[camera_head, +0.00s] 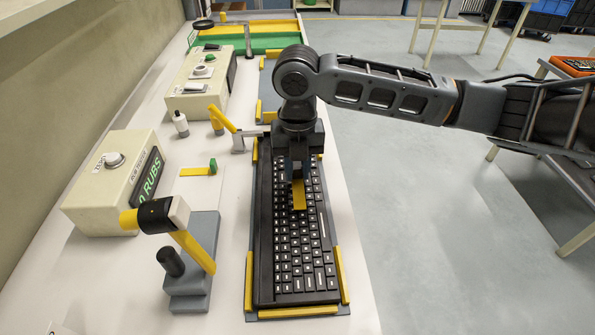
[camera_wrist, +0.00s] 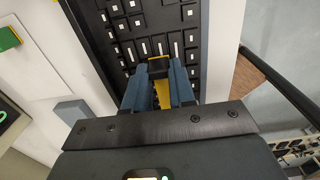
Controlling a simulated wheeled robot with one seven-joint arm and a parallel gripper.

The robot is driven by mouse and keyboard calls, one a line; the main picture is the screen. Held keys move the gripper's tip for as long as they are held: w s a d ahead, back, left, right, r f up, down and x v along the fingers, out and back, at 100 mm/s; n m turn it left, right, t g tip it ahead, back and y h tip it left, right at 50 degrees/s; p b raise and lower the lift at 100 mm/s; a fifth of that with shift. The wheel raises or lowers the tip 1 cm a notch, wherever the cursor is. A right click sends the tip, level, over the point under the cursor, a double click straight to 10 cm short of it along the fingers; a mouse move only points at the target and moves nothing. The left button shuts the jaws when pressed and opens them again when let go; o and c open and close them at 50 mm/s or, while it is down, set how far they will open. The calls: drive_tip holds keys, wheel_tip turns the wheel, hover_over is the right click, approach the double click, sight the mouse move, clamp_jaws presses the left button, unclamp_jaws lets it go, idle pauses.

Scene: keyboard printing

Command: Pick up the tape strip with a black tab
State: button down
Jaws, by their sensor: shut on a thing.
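My gripper (camera_head: 297,172) points down over the black keyboard (camera_head: 266,230) and is shut on the tape strip with a black tab. The yellow strip (camera_head: 299,195) hangs from the fingers in the head view, over the keys. In the wrist view my gripper (camera_wrist: 160,82) has its blue-grey fingers on either side of the black tab (camera_wrist: 158,66), with the yellow strip (camera_wrist: 164,95) between them. Whether the strip touches the keys I cannot tell.
Another yellow strip with a green tab (camera_head: 213,165) lies on a white sheet left of the keyboard. A press-like tool (camera_head: 192,255), a cream box with a knob (camera_head: 110,185) and a small bottle (camera_head: 180,124) stand left. Yellow guides (camera_head: 336,275) edge the keyboard. Open floor lies right.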

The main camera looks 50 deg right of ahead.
sight(297, 169)
drive_tip(key=shift+r, duration=0.4)
wheel_tip(297, 169, up, 3)
drive_tip(key=shift+f+b, duration=0.15)
drive_tip(key=shift+b, duration=0.2)
drive_tip(key=s+d+r+b, duration=0.2)
drive_tip(key=s+d+r, duration=0.5)
drive_tip(key=d, duration=0.2)
drive_tip(key=shift+s, duration=0.15)
drive_tip(key=shift+d, duration=0.1)
drive_tip(key=c, duration=1.5)
unclamp_jaws()
clamp_jaws()
drive_tip(key=shift+r, duration=0.15)
wheel_tip(297, 169, up, 9)
drive_tip(key=s+a+p, duration=0.1)
drive_tip(key=p, duration=0.5)
drive_tip(key=shift+s+a+p, duration=0.15)
drive_tip(key=shift+a+p, duration=0.05)
drive_tip(key=shift+p, duration=0.15)
